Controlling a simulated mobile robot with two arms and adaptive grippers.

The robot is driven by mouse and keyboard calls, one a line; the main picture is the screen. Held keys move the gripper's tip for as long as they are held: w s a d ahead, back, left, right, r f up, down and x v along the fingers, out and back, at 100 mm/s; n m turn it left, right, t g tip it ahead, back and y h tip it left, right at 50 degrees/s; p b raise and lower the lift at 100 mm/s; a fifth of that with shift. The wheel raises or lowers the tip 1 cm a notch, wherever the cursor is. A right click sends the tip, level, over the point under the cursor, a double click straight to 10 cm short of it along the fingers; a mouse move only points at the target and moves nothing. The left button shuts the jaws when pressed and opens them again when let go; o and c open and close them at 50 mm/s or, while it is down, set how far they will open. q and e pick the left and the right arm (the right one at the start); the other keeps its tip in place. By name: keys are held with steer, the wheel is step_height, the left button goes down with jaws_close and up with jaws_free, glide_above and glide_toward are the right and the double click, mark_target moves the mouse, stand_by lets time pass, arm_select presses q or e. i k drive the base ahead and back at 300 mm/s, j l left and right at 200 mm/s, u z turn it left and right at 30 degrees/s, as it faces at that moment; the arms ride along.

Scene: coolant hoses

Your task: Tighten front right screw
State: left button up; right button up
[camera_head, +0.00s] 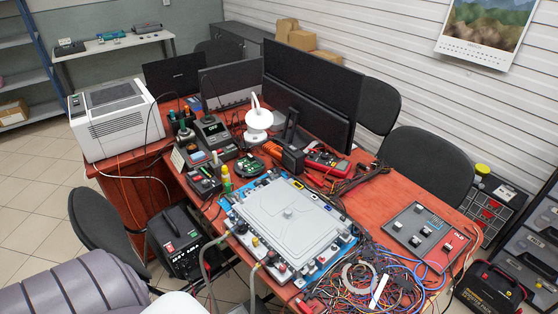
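A large grey box-shaped unit with a flat, raised lid (293,217) lies on the red-brown table, on a blue base with small coloured fittings around its edge. Two hoses meet its front side: a grey hose (204,262) at the left and another hose (253,283) nearer the middle, each bending down past the table edge. Single screws, including the front right one, are too small to make out. Neither of my grippers shows in the head view, and I see no screwdriver held.
A tangle of coloured wires (365,285) lies right of the unit, with a grey switch panel (425,235) beyond it. Monitors (312,103), a white lamp (258,119) and small instruments crowd the back. A black chair (100,232) stands left; bare tabletop (385,195) shows at the right.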

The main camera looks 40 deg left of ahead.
mark_target(312, 263)
steer(key=u, duration=1.15)
